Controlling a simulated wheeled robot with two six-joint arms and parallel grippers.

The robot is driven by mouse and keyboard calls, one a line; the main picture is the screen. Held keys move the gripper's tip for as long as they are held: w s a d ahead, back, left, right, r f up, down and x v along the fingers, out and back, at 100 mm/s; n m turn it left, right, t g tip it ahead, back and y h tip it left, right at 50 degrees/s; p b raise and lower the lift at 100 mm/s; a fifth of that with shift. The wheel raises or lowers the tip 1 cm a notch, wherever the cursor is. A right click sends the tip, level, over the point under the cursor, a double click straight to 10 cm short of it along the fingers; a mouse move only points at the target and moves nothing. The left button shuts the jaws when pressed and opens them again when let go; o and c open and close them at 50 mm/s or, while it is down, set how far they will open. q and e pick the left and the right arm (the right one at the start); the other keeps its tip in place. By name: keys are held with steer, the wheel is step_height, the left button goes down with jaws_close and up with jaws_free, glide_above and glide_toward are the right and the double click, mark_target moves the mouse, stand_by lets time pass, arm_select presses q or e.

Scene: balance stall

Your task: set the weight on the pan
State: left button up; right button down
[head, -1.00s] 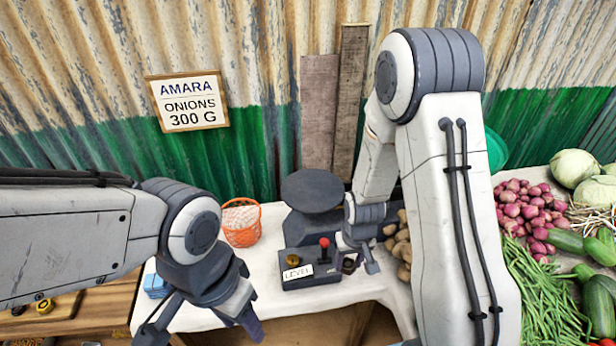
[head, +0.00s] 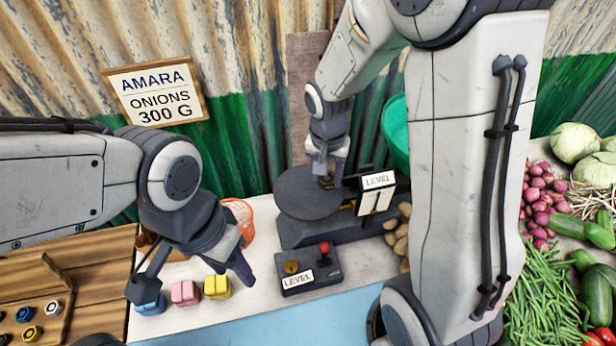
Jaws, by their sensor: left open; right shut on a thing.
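The dark round pan (head: 297,202) sits on top of the dark balance (head: 312,233) at the middle of the head view. My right gripper (head: 325,172) is over the pan and shut on a small dark brownish weight (head: 326,184). The weight is low at the pan's surface; I cannot tell whether it touches. The fingers partly hide it. My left gripper (head: 192,284) is open and empty, in front of the orange basket and above the small coloured blocks.
A control box (head: 309,273) with a red knob stands before the balance. Blue (head: 150,306), pink (head: 185,293) and yellow (head: 217,287) blocks lie nearby. A wooden tray (head: 60,272) holds several weights at left. The orange basket (head: 241,216) is left of the balance. Vegetables fill the right.

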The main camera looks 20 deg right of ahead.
steer(key=p, duration=0.2)
glide_above(309, 189)
steer(key=f, duration=0.3)
steer(key=shift+s+a+f, duration=0.15)
steer(key=shift+s+f, duration=0.1)
steer(key=shift+f, duration=0.1)
step_height(309, 189, down, 4)
steer(key=shift+r+p, duration=0.1)
steer(key=shift+p, duration=0.3)
steer(key=shift+f, duration=0.25)
